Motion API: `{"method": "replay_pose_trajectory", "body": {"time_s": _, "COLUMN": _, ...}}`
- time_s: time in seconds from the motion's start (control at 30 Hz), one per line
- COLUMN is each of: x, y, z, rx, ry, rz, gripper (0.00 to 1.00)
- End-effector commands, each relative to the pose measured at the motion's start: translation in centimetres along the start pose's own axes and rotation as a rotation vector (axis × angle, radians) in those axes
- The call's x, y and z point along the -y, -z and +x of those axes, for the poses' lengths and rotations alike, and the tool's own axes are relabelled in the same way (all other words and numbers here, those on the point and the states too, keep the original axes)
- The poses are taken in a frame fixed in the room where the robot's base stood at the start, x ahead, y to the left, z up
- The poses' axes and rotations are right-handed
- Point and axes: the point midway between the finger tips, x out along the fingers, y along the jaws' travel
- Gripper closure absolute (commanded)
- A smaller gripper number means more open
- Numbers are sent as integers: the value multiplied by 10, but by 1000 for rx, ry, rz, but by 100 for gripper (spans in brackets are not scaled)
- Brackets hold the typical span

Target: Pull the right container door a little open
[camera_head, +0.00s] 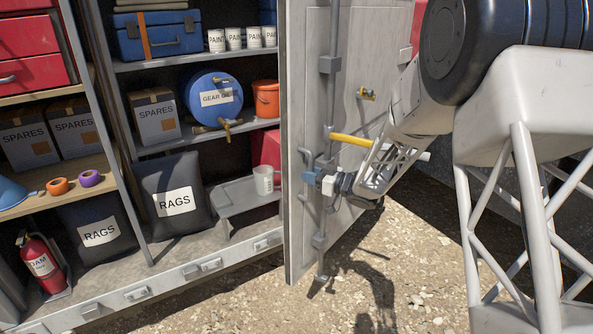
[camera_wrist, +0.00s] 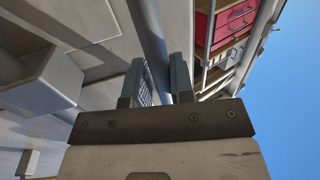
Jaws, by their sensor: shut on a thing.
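The right container door (camera_head: 358,45) is a grey panel that stands open, with the container's inside visible to its left. A vertical locking bar (camera_head: 333,40) with brackets runs down its face. My gripper (camera_head: 324,183) is at this bar, at about the door's mid-height, and is shut on it. In the wrist view my gripper (camera_wrist: 164,82) has one finger on each side of the bar (camera_wrist: 150,30). The exact contact is partly hidden by the fingers. The door also shows in the wrist view (camera_wrist: 95,65).
Shelves hold a blue drum (camera_head: 211,92), an orange bucket (camera_head: 265,98), paint cans and spares boxes. Rags bags (camera_head: 176,195) and a red extinguisher (camera_head: 43,262) stand at the bottom left. A yellow bar (camera_head: 350,139) is just above my gripper. Gravel ground (camera_head: 420,265) in front is clear.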

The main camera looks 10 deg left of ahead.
Motion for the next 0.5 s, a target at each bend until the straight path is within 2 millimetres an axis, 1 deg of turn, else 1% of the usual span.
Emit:
{"method": "replay_pose_trajectory", "body": {"time_s": 0.03, "x": -6, "y": 4, "z": -13, "rx": -3, "ry": -6, "rz": -4, "gripper": 100}}
{"method": "replay_pose_trajectory", "body": {"time_s": 0.5, "x": -1, "y": 4, "z": -94, "rx": -2, "ry": 14, "rz": -5, "gripper": 100}}
